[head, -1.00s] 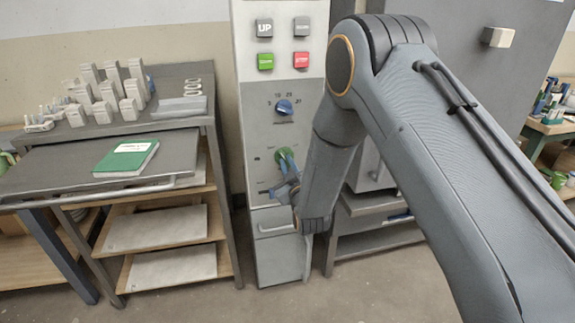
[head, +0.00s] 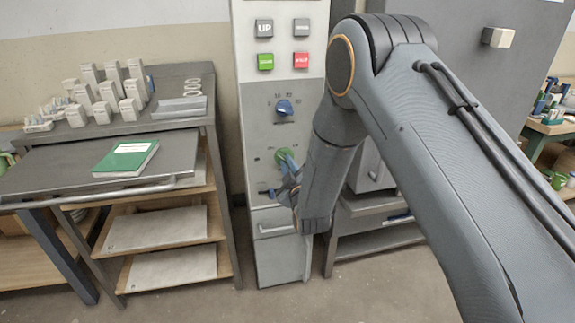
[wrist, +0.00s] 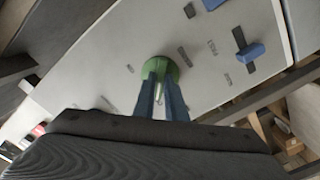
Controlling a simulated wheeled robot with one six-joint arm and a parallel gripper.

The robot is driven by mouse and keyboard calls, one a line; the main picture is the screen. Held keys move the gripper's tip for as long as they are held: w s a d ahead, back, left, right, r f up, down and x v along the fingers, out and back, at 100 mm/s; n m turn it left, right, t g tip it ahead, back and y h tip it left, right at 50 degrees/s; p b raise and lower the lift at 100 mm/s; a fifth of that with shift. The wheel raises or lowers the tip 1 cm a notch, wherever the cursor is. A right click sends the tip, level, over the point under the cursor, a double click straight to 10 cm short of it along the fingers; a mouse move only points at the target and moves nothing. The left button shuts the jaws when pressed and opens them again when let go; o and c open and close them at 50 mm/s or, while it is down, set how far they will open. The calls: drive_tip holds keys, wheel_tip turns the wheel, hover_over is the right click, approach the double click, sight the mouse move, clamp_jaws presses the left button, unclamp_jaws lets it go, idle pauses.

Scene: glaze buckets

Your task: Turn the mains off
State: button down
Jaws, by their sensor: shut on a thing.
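A grey control panel (head: 258,235) stands upright in the middle of the head view. A round green knob (head: 284,157) sits on it, below a blue dial (head: 284,107). My gripper (head: 287,180) is at the green knob, partly hidden by my own wrist. In the wrist view, the two blue fingers of my gripper (wrist: 162,88) are close together on the green knob (wrist: 160,66), with a pale bar between them. The small labels around the knob are too blurred to read, so I cannot tell its marked setting.
A blue handle (wrist: 250,52) on a dark strip is near the knob in the wrist view. A bench with a green book (head: 126,158) stands at left.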

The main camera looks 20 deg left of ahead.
drive_tip(key=c, duration=1.8)
unclamp_jaws()
drive_tip(key=v, duration=0.8)
drive_tip(key=shift+w, duration=0.1)
